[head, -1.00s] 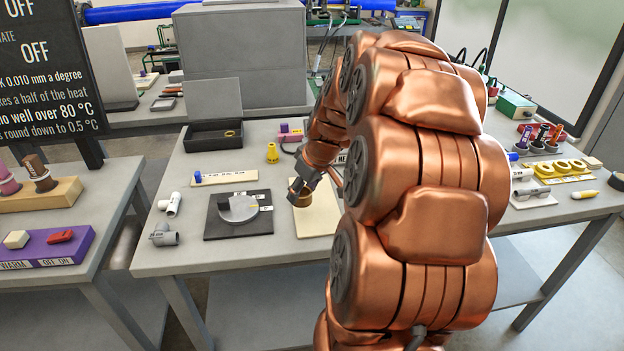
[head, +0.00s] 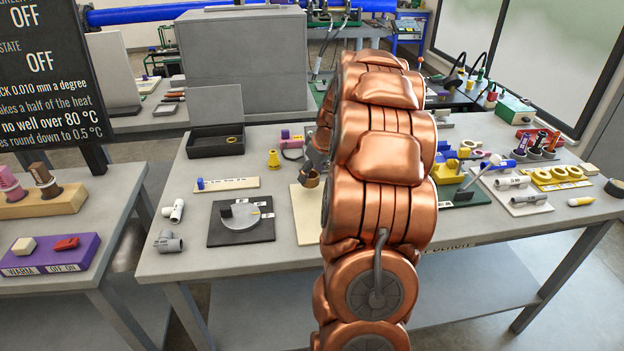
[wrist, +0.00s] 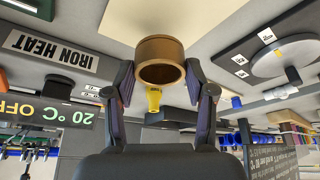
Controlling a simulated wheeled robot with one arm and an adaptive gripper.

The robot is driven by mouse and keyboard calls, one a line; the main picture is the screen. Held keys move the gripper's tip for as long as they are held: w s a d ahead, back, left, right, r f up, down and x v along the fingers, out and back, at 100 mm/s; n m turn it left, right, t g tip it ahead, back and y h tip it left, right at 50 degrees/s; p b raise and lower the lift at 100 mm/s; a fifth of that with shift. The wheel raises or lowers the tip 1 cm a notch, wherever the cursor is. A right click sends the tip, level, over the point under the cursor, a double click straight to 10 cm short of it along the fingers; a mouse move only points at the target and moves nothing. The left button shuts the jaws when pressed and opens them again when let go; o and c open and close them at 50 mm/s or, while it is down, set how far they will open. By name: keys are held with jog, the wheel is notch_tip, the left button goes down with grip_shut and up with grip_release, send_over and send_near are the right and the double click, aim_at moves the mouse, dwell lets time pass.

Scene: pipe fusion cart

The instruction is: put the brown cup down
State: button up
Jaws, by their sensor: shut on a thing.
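The brown cup (head: 312,180) shows at the left edge of my arm in the head view, partly hidden by it. In the wrist view the cup (wrist: 160,50) sits between the two fingers, its round dark opening facing the camera. My gripper (wrist: 159,78) is shut on it. In the head view my gripper (head: 313,163) is mostly hidden behind my arm. The cup appears over the back part of a cream board (head: 306,222) on the table. I cannot tell whether its base touches the board.
A dark plate with a grey disc (head: 240,221) lies left of the cream board. A yellow piece (head: 273,159) and a black tray (head: 200,146) stand behind. Grey pipe fittings (head: 168,242) lie at the left edge. The right side is crowded with tools and yellow rings (head: 560,175).

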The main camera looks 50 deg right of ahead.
aim_at(312, 181)
jog(key=shift+w+d, duration=0.2)
jog(key=shift+d, duration=0.1)
jog(key=shift+f, duration=0.25)
notch_tip(312, 181, down, 3)
jog(key=shift+r+p, duration=0.15)
jog(key=shift+p, duration=0.6)
jog(key=shift+f, duration=0.2)
jog(key=shift+f, duration=0.1)
jog(key=shift+f, duration=0.1)
jog(key=o, duration=1.2)
